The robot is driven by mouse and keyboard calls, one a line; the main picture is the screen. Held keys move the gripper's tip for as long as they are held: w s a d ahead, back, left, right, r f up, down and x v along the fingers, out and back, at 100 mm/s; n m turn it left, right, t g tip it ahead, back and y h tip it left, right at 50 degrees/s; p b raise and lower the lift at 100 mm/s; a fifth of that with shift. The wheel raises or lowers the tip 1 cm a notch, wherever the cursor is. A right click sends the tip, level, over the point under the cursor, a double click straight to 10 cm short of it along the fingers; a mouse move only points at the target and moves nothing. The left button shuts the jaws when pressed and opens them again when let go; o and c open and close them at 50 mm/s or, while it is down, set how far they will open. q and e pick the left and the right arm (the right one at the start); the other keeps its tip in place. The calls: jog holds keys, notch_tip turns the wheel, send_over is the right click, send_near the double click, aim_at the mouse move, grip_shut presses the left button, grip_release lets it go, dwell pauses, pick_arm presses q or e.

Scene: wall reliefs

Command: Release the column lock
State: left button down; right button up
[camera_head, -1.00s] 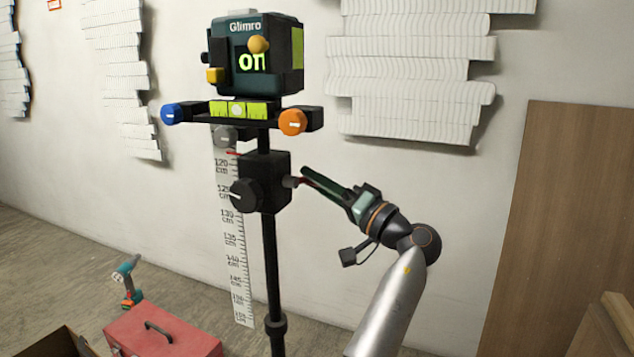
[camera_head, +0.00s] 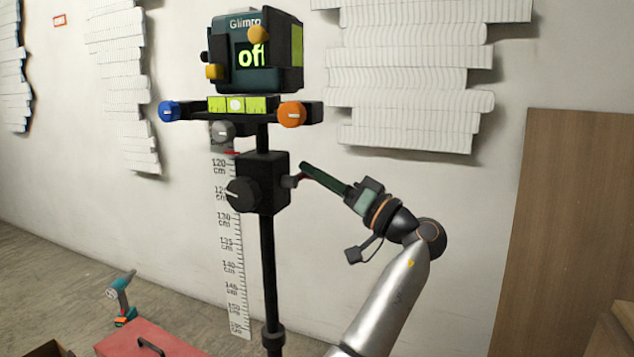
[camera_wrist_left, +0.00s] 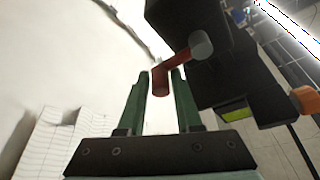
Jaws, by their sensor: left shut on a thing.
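A black column (camera_head: 268,270) stands upright with a black clamp block (camera_head: 272,170) on it. A black knob (camera_head: 242,194) is on the block's left. A small red lever (camera_wrist_left: 172,70) with a grey pivot sticks out of the block's right side. My left gripper (camera_head: 303,172) reaches the lever from the right and is shut on it. In the left wrist view the lever's end lies between the green fingers (camera_wrist_left: 160,92). In the head view the fingers mostly hide the lever. My right gripper is out of view.
A Glimro device (camera_head: 258,60) reading "off" tops the column, above a green level (camera_head: 238,105) and blue and orange knobs. A scale (camera_head: 232,250) hangs behind. A red toolbox (camera_head: 135,341) and a drill (camera_head: 122,300) are at lower left. A wood panel (camera_head: 570,200) leans right.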

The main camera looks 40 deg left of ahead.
pick_arm(q)
jog(key=shift+s, duration=0.1)
jog(key=c, duration=0.7)
grip_release()
jog(key=shift+c, duration=0.2)
jog(key=p+v, duration=0.2)
jog(key=v, duration=1)
jog(key=shift+d, duration=0.3)
jog(key=shift+f, duration=0.1)
